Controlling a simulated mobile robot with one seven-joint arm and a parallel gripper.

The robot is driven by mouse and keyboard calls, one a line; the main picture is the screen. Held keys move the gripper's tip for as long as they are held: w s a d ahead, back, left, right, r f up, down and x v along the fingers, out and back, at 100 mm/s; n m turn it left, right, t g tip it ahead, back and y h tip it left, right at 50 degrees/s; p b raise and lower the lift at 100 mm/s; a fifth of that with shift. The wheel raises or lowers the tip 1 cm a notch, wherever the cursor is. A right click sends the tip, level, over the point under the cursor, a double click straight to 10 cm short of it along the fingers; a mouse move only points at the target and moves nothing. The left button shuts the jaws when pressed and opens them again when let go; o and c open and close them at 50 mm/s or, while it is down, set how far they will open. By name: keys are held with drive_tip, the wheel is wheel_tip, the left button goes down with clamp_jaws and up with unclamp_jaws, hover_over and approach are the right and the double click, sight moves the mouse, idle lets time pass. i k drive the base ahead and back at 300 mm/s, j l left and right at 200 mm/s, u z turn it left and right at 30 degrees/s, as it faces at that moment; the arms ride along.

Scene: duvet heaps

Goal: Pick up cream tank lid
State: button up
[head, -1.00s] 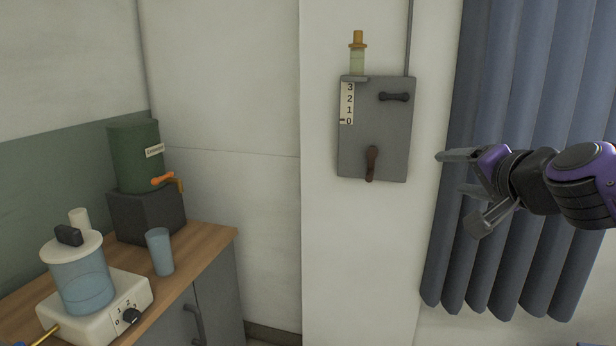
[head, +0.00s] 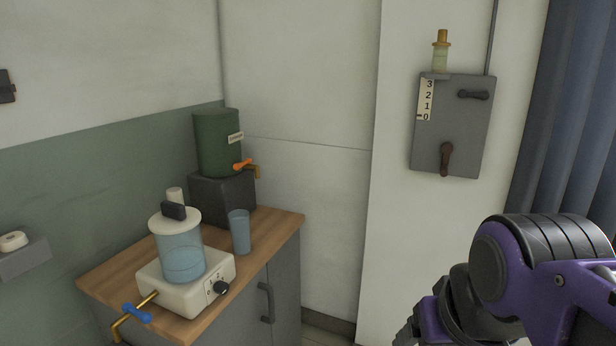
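The cream tank lid (head: 187,224) is a pale round disc with a dark block handle (head: 173,210) on top. It sits on a clear bluish tank (head: 183,256) that holds some liquid. The tank stands on a cream base unit (head: 190,290) with a dark dial and a brass tap with a blue handle. My arm shows at the lower right, well apart from the lid. My gripper's fingers are out of the picture.
A blue cup (head: 240,232) stands right of the tank. The wooden counter (head: 118,272) is bare at left. A grey wall box (head: 470,135) hangs at right.

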sight(175, 218)
drive_tip(key=u, duration=1.25)
